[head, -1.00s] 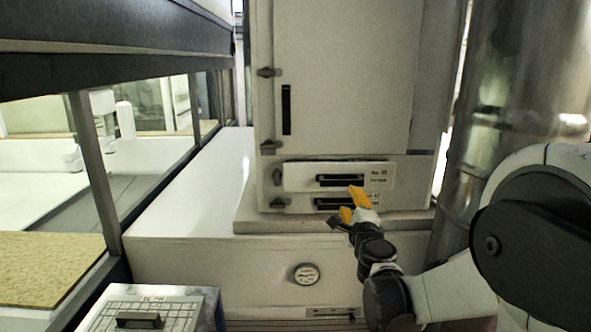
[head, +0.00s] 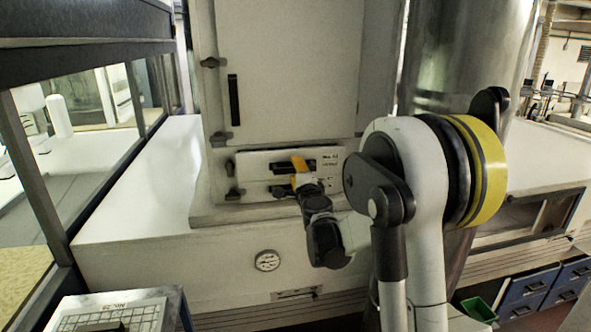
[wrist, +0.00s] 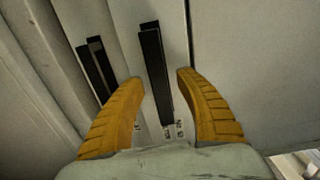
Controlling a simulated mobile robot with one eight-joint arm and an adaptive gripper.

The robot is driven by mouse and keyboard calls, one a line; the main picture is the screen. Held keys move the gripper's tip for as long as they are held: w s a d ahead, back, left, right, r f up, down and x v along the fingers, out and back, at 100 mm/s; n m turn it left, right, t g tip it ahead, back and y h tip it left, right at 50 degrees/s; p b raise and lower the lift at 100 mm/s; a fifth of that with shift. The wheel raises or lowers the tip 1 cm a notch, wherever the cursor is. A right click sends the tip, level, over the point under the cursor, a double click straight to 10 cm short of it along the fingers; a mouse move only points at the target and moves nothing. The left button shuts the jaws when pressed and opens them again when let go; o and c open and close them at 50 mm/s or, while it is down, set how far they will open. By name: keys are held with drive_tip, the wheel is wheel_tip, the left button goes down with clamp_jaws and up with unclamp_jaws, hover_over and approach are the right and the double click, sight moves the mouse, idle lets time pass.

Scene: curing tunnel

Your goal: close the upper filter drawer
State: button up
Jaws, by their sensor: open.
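The upper filter drawer (head: 255,160) is a white panel with a dark slot handle, low on the pale cabinet. Its front appears to stand out a little from the cabinet face. The lower drawer (head: 258,190) lies just below, with its own dark handle. My gripper (head: 297,172) is in front of the upper drawer's handle, partly hiding it. In the wrist view my gripper (wrist: 160,84) has its yellow fingers apart, with the upper drawer's black handle (wrist: 155,60) between them in the picture. Contact cannot be told. The lower handle (wrist: 96,70) shows to the left.
The tall cabinet door (head: 290,75) is above the drawers. Dark latches (head: 235,194) stick out at the left. A glazed tunnel (head: 60,130) is at the left, and a steel duct (head: 465,60) rises at the right. The white ledge (head: 150,190) left of the cabinet is clear.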

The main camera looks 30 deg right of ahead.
drive_tip(key=shift+c, duration=0.5)
clamp_jaws()
drive_tip(key=b+x, duration=0.1)
drive_tip(key=x, duration=0.3)
drive_tip(key=shift+f, duration=0.1)
drive_tip(key=shift+w, duration=0.25)
drive_tip(key=shift+o, duration=0.5)
unclamp_jaws()
drive_tip(key=v, duration=1.2)
